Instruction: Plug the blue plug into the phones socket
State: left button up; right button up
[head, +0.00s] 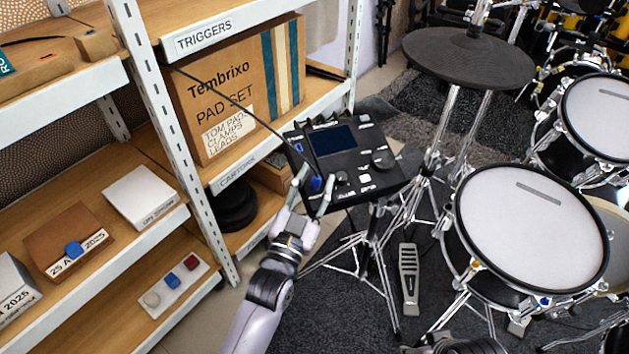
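The blue plug (317,184) is at the front left part of the black drum module (345,160), with a thin black cable rising from it to the upper left. My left gripper (317,186) is at the module's front left corner, one finger on each side of the plug. The fingers look apart, with gaps beside the plug. Whether the plug's tip touches the module is hidden. A small blue item shows at the module's left edge (299,147). I cannot read a phones label.
A shelf rack (163,110) on the left holds a cardboard box (240,87), smaller boxes and a card with coloured pieces (174,287). The module stands on a tripod (373,245). A drum pad (532,230), a cymbal pad (468,57) and a pedal (409,278) are on the right.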

pick_arm(q)
jog(key=v, duration=1.2)
jog(key=shift+r, duration=0.1)
pick_arm(e)
jog(key=shift+w+a, duration=0.1)
jog(key=shift+w, duration=0.1)
pick_arm(q)
jog(key=shift+a, duration=0.1)
